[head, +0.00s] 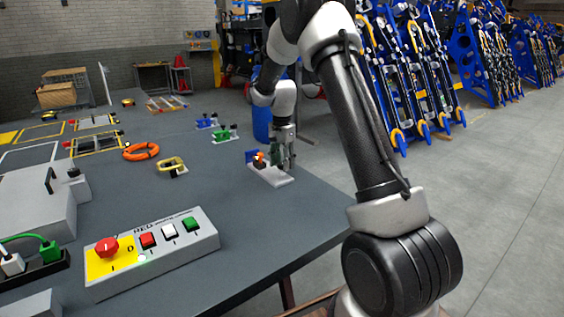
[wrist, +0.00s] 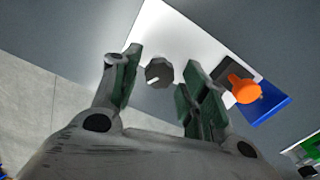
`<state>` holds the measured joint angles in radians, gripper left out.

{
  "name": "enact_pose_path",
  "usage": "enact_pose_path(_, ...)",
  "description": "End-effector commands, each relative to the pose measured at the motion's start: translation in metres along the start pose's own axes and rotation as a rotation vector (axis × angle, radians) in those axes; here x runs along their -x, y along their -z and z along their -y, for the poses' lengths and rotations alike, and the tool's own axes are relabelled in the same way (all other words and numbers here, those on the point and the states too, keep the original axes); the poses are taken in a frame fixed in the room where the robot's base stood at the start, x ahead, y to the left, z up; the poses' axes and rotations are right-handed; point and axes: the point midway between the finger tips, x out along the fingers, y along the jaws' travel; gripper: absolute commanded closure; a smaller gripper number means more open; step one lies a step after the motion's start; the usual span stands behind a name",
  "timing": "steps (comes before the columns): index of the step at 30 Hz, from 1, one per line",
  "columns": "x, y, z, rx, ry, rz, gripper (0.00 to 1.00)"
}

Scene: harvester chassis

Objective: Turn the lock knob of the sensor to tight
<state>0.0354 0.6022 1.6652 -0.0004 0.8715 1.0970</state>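The sensor's white base (head: 268,174) lies near the right edge of the grey table in the head view, with an orange part and a blue part on it. In the wrist view the white base (wrist: 180,25) carries a dark grey faceted knob (wrist: 159,72) with a light mark on it. The orange part (wrist: 244,90) and the blue part (wrist: 268,103) are to its right. My gripper (wrist: 156,88) is open, with its green-padded fingers on either side of the knob and visible gaps to it. In the head view my gripper (head: 283,160) points down over the base and hides the knob.
A control box (head: 155,248) with red, white and green buttons stands at the table's front. An orange ring (head: 141,151), a yellow part (head: 172,167) and green and blue parts (head: 222,134) lie left of and behind the sensor. Bare table surrounds the base.

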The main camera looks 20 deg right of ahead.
Motion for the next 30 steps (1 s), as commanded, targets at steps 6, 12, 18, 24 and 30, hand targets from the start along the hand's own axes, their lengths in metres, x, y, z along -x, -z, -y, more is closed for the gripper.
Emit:
enact_pose_path(6, -0.001, 0.0, 0.0, 0.001, -0.001, 0.001, 0.49)
enact_pose_path(12, 0.007, 0.0, 0.0, 0.001, -0.001, 0.001, 0.49)
enact_pose_path(18, 0.046, 0.0, 0.0, 0.001, 0.002, -0.001, 0.49)
enact_pose_path(24, 0.09, 0.0, 0.001, 0.001, 0.002, -0.001, 0.49)
enact_pose_path(30, 0.115, 0.0, 0.0, 0.0, 0.0, 0.0, 0.49)
